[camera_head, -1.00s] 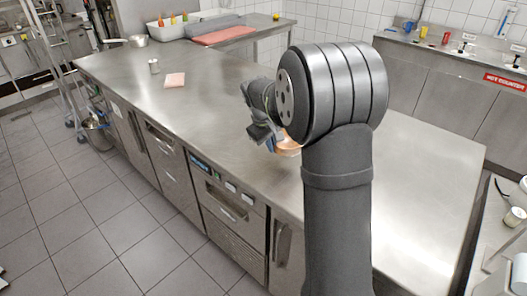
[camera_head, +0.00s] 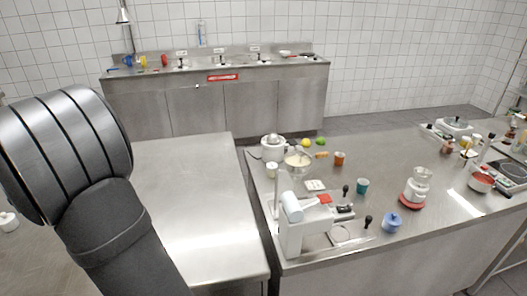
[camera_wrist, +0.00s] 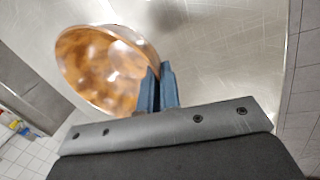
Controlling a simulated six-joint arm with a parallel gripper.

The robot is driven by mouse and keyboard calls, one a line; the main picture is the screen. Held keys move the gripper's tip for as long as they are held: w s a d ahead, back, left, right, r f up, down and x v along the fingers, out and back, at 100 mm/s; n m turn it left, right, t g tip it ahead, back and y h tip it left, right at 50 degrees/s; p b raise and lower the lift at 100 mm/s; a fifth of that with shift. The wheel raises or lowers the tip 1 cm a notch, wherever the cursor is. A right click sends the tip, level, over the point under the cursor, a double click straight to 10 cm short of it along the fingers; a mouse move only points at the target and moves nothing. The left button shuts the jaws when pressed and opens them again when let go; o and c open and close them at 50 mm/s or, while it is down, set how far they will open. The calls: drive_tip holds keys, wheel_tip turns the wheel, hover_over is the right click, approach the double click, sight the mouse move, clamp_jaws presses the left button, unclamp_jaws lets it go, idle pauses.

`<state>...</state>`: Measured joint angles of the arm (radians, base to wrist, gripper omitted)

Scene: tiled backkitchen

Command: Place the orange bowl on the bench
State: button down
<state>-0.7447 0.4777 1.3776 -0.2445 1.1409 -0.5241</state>
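The orange bowl (camera_wrist: 85,65), coppery and shiny inside, is in the wrist view, tilted in the picture. My gripper (camera_wrist: 159,70) has its two blue fingers close together on the right side of the bowl's rim, pinching it. The part of the rim between the fingers is hidden. A steel surface (camera_wrist: 225,45) shows behind the bowl. In the head view, my gripper and the bowl are out of sight. A bare steel bench (camera_head: 190,195) stands in the middle left, partly behind my arm.
A second steel counter (camera_head: 420,235) on the right carries a white machine (camera_head: 303,225), a blue pot (camera_head: 391,222), a blender (camera_head: 416,188) and several small items. A narrow gap separates it from the bare bench. A sink unit (camera_head: 250,105) stands along the back wall.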

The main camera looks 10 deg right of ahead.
drive_tip(key=w+d+m, duration=0.2)
drive_tip(key=w+d, duration=0.6)
drive_tip(key=w, duration=0.2)
drive_tip(key=w+d+m, duration=0.1)
drive_tip(key=w+d, duration=0.4)
drive_tip(key=d, duration=0.7)
drive_tip(key=w+d+m+g+h, duration=0.15)
drive_tip(key=w+d, duration=0.45)
drive_tip(key=d, duration=0.6)
drive_tip(key=w+d+m+t, duration=0.15)
drive_tip(key=w+d, duration=0.35)
drive_tip(key=d, duration=0.7)
drive_tip(key=s+d+m+g, duration=0.1)
drive_tip(key=s+d+m, duration=0.1)
drive_tip(key=d, duration=1.4)
drive_tip(key=s+d+m+g, duration=0.1)
drive_tip(key=s+d, duration=0.2)
drive_tip(key=d, duration=1.3)
drive_tip(key=s+d+m, duration=0.1)
drive_tip(key=s+d, duration=0.3)
drive_tip(key=d, duration=0.4)
drive_tip(key=s+d+m, duration=0.1)
drive_tip(key=s+d, duration=0.4)
drive_tip(key=d, duration=0.3)
drive_tip(key=shift+h, duration=0.35)
drive_tip(key=x, duration=0.4)
drive_tip(key=s+a+x, duration=0.1)
drive_tip(key=x, duration=0.1)
drive_tip(key=shift+f, duration=2.55)
